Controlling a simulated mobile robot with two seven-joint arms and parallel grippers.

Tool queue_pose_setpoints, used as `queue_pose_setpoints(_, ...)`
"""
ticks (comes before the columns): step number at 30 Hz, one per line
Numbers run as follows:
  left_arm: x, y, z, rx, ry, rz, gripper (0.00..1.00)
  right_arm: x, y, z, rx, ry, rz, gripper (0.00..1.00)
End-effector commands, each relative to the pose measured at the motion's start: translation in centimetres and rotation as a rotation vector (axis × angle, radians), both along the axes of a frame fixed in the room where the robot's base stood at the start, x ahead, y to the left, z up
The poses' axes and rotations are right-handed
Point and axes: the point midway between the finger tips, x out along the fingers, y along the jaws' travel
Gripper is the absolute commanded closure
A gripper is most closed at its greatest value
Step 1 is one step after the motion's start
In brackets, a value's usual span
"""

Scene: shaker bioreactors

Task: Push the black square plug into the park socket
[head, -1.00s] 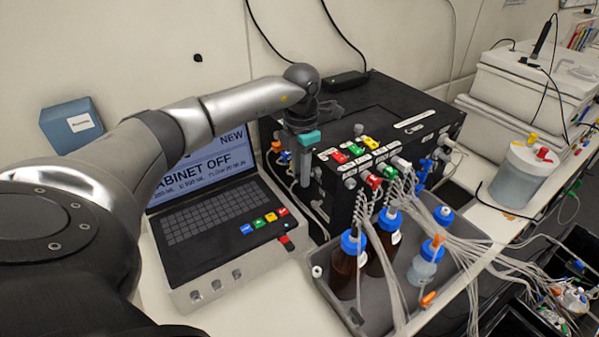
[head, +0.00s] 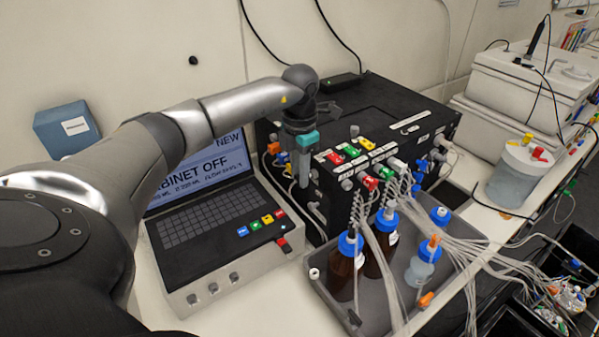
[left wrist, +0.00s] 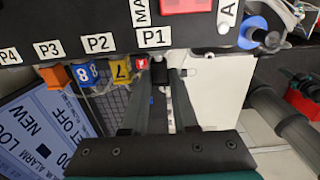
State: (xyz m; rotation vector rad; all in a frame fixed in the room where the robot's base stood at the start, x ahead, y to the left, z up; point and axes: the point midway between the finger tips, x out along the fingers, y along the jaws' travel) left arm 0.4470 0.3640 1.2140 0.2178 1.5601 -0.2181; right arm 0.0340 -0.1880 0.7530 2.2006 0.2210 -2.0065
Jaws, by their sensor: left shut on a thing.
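My left gripper (head: 303,165) points down at the left front of the black cabinet (head: 385,105). I cannot tell whether the plug touches or sits in a socket. The park socket cannot be made out. My right gripper is not in view.
A red plug (left wrist: 142,63), a yellow plug (left wrist: 120,72) and a blue plug (left wrist: 87,74) sit close left of the fingers. A laptop-like console (head: 215,215) stands left of the cabinet. A grey tray (head: 455,262) with bottles and many tubes lies in front.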

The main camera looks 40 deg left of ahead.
Motion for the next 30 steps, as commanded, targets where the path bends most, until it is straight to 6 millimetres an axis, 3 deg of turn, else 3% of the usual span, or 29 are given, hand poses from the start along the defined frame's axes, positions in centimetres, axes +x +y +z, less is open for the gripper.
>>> queue_pose_setpoints(19,0.81,-0.24,0.0,0.0,0.0,0.0,1.0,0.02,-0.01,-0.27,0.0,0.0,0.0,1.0)
queue_pose_setpoints(20,0.81,-0.24,0.0,0.0,0.0,-0.001,0.72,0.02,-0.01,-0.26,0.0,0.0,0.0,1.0)
queue_pose_setpoints(28,0.79,-0.22,0.0,0.0,0.0,0.0,0.42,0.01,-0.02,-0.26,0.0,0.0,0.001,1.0)
queue_pose_setpoints(30,0.78,-0.22,-0.01,0.0,0.0,0.0,0.38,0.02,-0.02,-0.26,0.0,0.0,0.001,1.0)
